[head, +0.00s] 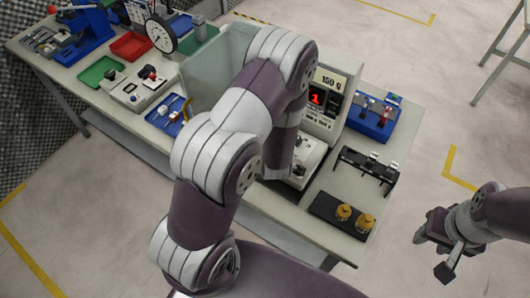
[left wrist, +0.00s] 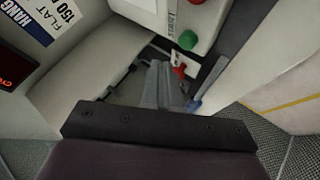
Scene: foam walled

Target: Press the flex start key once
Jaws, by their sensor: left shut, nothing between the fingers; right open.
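The testing station with a red digit display (head: 316,98) and a "150 g" sign stands on the table, right of centre in the head view. My left gripper (left wrist: 165,90) is shut and empty, a little below the green button in the picture; contact cannot be told. My arm hides it in the head view. My right gripper (head: 440,250) is open and empty, off the table's right side.
A clear panel (head: 212,75) stands left of the station. A blue box (head: 373,118), a black rack (head: 366,168) and a dark tray (head: 325,212) with brass weights lie to the right. A small red part (left wrist: 180,71) is near my left fingertips.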

